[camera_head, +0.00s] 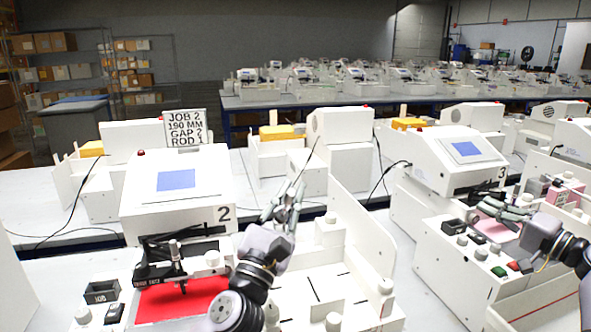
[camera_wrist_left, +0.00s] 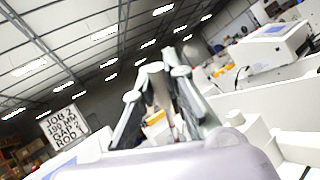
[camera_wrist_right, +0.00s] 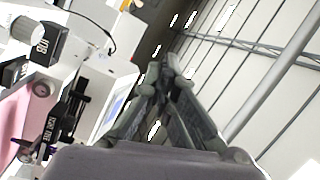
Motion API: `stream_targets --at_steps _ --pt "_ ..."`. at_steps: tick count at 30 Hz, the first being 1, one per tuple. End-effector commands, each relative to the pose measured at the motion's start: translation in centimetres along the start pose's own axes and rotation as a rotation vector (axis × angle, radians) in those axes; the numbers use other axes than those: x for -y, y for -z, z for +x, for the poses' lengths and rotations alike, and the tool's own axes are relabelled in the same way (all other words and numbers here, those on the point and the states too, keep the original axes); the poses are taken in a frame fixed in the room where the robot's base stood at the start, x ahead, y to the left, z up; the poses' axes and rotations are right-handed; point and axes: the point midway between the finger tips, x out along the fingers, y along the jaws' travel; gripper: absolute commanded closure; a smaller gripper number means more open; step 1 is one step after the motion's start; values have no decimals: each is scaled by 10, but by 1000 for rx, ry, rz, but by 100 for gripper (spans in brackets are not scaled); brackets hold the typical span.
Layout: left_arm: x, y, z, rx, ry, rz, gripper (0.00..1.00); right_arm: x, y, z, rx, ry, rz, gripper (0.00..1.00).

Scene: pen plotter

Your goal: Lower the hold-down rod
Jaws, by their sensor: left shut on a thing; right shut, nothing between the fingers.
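Plotter 2 (camera_head: 180,195) stands at the left in the head view, with a red sheet (camera_head: 205,298) on its bed. A dark bar (camera_head: 190,233) runs across above the sheet, with a dark upright pen-like part (camera_head: 183,275) in front. I cannot tell which part is the hold-down rod. My left gripper (camera_head: 285,200) is raised right of plotter 2, apart from the bar. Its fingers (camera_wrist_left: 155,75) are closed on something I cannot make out. My right gripper (camera_head: 488,203) is shut and empty in front of plotter 3 (camera_head: 450,160); its fingers also show in the right wrist view (camera_wrist_right: 165,75).
A white walled tray (camera_head: 355,235) with knobs lies right of my left gripper. A JOB box (camera_head: 102,291) sits at front left. Plotter 3 has several buttons (camera_head: 497,271).

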Motion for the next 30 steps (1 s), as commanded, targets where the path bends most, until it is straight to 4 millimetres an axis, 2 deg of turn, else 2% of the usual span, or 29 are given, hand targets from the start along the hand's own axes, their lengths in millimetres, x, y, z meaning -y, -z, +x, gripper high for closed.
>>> stream_targets --at_steps 1,3,6,9,12,18,21,24,30 --pt "0 0 0 1 0 0 100 28 -22 32 88 12 -16 100" --pt "0 0 0 0 0 0 100 58 -54 67 206 5 -37 100" --pt "0 0 0 0 0 0 100 103 -101 108 366 -25 -84 100" --pt "0 0 0 0 0 0 100 146 -147 138 507 -78 -151 100" --pt "0 0 0 0 0 0 100 187 -190 158 624 -154 -236 100" --pt "0 0 0 0 -1 1 100 257 -263 173 766 -371 -448 100" --pt "0 0 0 -1 -1 1 100 287 -289 172 777 -497 -563 100" --pt "0 0 0 -1 -1 1 100 311 -307 167 754 -618 -665 100" --pt "0 0 0 -1 -1 1 100 342 -323 157 669 -784 -795 100"
